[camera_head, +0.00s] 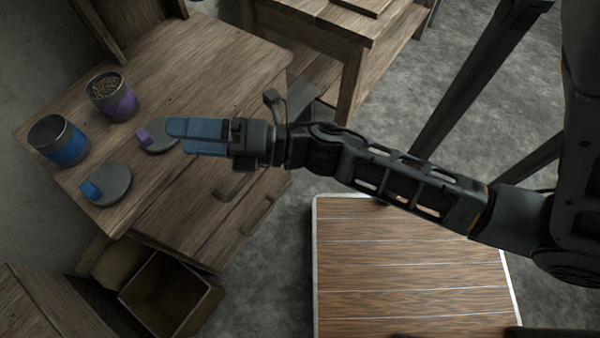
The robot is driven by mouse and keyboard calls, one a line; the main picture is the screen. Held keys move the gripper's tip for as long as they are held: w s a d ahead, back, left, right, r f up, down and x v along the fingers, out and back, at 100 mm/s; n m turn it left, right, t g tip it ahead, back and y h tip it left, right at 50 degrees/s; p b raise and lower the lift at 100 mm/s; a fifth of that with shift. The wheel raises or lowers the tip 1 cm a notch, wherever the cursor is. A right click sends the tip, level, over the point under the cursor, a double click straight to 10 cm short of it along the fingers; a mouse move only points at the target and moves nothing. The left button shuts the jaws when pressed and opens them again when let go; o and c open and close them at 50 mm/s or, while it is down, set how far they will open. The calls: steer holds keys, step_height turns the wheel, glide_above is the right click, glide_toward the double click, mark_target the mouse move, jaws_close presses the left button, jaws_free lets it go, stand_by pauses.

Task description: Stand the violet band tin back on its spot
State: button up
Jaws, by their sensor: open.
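The violet band tin (123,106) stands upright and open-topped near the back left of the wooden table, with brownish bits showing inside. A grey disc with a violet tab (143,136) lies on the table to the right of and nearer than the tin; whether it is the tin's spot or a lid I cannot tell. My gripper (176,138) points left with its two blue fingers apart and nothing between them. Its fingertips are at the disc's right edge in the picture, apart from the tin; their height above the table is unclear.
A blue band tin (67,150) stands left of the violet one. A grey disc with a blue tab (118,184) lies nearer. An open box (150,312) sits below the table's front. A slatted wooden platform (410,270) is at lower right. The table's far middle (200,60) is clear.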

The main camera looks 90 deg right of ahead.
steer(key=s+a+m+g, duration=0.2)
steer(key=s+a+m, duration=0.2)
steer(key=s+m, duration=0.4)
steer(key=s+a+r+m+g, duration=0.1)
steer(key=s+a+m+g, duration=0.2)
steer(key=s+m, duration=0.5)
steer(key=a+m, duration=0.1)
steer(key=m, duration=0.5)
steer(key=shift+r+g+h, duration=0.3)
steer(key=shift+h, duration=0.1)
